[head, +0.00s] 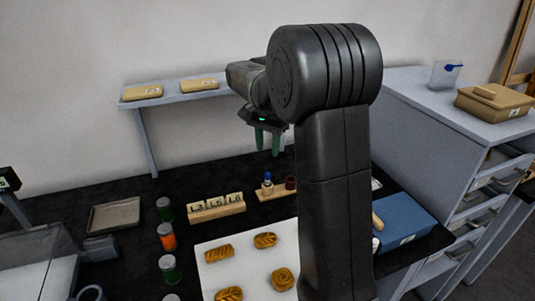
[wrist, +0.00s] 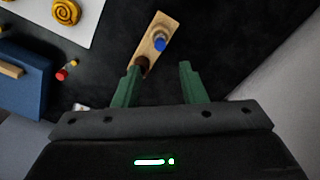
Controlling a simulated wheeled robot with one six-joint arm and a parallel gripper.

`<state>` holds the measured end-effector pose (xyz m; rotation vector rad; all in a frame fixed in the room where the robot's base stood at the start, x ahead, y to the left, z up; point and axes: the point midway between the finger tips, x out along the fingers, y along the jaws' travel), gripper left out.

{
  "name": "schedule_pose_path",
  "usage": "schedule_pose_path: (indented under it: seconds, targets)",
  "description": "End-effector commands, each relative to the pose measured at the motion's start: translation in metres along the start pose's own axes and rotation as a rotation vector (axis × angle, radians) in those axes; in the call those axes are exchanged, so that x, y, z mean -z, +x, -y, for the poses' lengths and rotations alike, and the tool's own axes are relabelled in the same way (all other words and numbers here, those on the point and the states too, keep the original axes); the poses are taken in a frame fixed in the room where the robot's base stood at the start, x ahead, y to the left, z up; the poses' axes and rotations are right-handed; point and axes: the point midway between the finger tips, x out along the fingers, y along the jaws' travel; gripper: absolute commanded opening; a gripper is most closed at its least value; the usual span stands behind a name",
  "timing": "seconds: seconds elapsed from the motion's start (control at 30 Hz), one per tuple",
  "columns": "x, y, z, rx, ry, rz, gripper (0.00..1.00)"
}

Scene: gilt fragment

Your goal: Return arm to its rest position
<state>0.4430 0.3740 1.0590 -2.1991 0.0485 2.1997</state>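My gripper (head: 268,141) hangs in the air above the back of the dark table, below the level of the wall shelf, with its green fingers pointing down. In the wrist view its two green fingers (wrist: 158,84) stand apart with nothing between them. The stand also shows in the head view (head: 277,192). My arm hides part of the table in the head view.
A white board (head: 245,255) with several pastries lies at the front. A wooden block holder (head: 216,207), several jars and a grey tray (head: 114,215) are to the left. A blue box (head: 403,222) and a grey drawer cabinet (head: 430,115) stand right. A shelf (head: 180,95) is behind.

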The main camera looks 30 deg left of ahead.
Motion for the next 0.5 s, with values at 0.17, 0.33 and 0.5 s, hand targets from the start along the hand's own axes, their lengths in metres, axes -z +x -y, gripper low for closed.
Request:
schedule_pose_path:
  seconds: [0.17, 0.33, 0.5]
  targets:
    - [0.0, -0.002, 0.0, 0.0, 0.0, 0.0, 0.38]
    - [0.0, -0.001, 0.0, 0.0, 0.0, 0.0, 0.38]
    - [0.0, 0.011, 0.0, -0.002, 0.0, 0.001, 0.38]
